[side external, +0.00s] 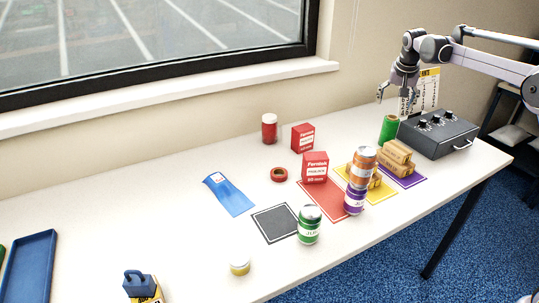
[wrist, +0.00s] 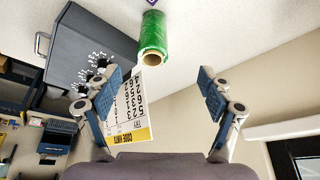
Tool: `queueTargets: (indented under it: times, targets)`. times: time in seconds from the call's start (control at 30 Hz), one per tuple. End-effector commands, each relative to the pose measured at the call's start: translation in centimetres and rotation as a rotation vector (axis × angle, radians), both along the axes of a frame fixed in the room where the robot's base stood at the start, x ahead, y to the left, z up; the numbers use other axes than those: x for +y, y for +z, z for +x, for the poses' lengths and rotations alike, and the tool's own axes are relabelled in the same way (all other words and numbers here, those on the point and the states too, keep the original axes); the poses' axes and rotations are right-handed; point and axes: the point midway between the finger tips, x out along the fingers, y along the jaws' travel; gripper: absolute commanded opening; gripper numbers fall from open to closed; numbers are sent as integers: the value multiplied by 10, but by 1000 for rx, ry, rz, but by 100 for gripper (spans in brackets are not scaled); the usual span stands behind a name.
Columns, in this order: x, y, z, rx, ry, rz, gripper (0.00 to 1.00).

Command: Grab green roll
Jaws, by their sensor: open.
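The green roll (side external: 389,129) stands upright on the white table, beside the grey control box, in the side external view. In the wrist view the green roll (wrist: 154,36) is at the top middle, with its brown cardboard core end facing the camera. My gripper (side external: 393,93) is above and near the roll, apart from it. In the wrist view my gripper (wrist: 158,85) has its two blue-padded fingers spread wide with nothing between them touching. The roll lies beyond the fingertips.
The grey control box (side external: 438,133) with knobs stands right of the roll. A yellow-and-white code sheet (side external: 427,88) is behind. Wooden pieces (side external: 396,158) sit on a purple mat (side external: 408,176) in front. The table's back left is clear.

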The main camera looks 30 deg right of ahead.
Motion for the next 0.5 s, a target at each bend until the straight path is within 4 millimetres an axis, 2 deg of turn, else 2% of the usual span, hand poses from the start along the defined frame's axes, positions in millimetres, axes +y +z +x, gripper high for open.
queueTargets:
  times: [0.03,0.13,0.33,0.5]
  targets:
    - [-11,-7,4,4,-25,1,80]
    - [-25,-16,9,9,-57,3,80]
    - [-36,-30,13,14,-82,5,80]
    - [-43,-53,19,14,-80,5,80]
